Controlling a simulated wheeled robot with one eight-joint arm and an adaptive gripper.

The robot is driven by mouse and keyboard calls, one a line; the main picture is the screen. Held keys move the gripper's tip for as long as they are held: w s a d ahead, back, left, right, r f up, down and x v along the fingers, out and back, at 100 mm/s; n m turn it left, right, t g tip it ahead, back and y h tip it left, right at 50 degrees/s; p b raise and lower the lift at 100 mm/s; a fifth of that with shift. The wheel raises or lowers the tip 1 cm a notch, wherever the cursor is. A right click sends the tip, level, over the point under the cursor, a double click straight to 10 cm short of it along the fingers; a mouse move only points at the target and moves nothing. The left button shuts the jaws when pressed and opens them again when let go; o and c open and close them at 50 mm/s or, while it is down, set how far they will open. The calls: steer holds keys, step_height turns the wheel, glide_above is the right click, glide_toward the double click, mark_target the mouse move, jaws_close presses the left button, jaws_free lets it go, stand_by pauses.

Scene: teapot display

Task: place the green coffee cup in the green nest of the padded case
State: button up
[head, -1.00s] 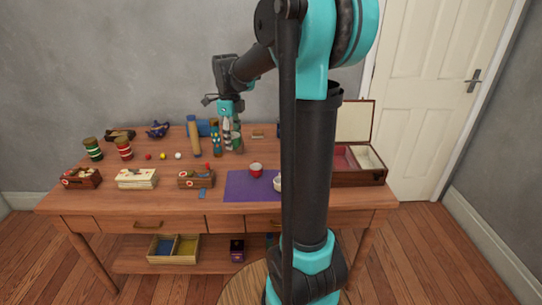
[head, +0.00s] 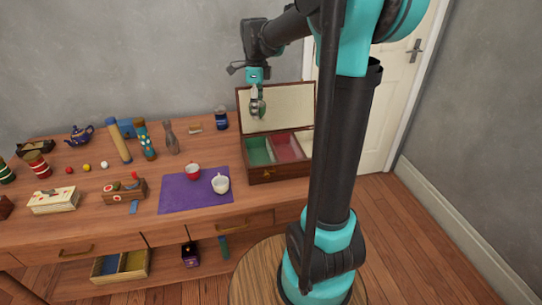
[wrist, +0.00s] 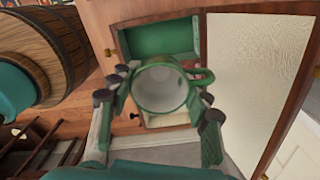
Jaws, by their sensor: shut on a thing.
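The green coffee cup (wrist: 163,112) is held between the fingers of my gripper (wrist: 160,97). Its white inside faces the wrist camera and its handle points right in that view. In the head view my gripper (head: 257,108) hangs above the open padded case (head: 284,172), in front of its raised lid; the cup shows there only as a small green shape. The green nest (head: 258,151) is the case's left compartment and looks empty. In the wrist view the green nest (wrist: 160,37) lies beyond the cup, which is apart from it and hides part of the case.
A red nest (head: 286,147) and a pale one lie right of the green nest. The padded lid (head: 285,107) stands open behind. A red cup (head: 193,172) and a white cup (head: 220,184) stand on a purple mat (head: 185,200). A dark blue can (head: 221,119) stands left of the lid.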

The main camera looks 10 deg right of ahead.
mark_target(259, 161)
step_height(259, 161, down, 19)
steer(key=shift+f, duration=0.15)
stand_by(0.4)
steer(key=shift+f, duration=0.25)
steer(key=o, duration=1.2)
step_height(259, 161, up, 12)
steer(key=s+d+f+n+t, duration=0.1)
steer(key=s+f+n, duration=0.2)
steer(key=s+n, duration=0.4)
steer(key=s+d+f+n+t, duration=0.1)
steer(key=s+f+n, duration=0.2)
steer(key=s+n, duration=0.4)
steer(key=s+d+f+n+t, duration=0.2)
steer(key=s+f+n, duration=0.1)
steer(key=s+n, duration=0.5)
steer(key=shift+f, duration=0.4)
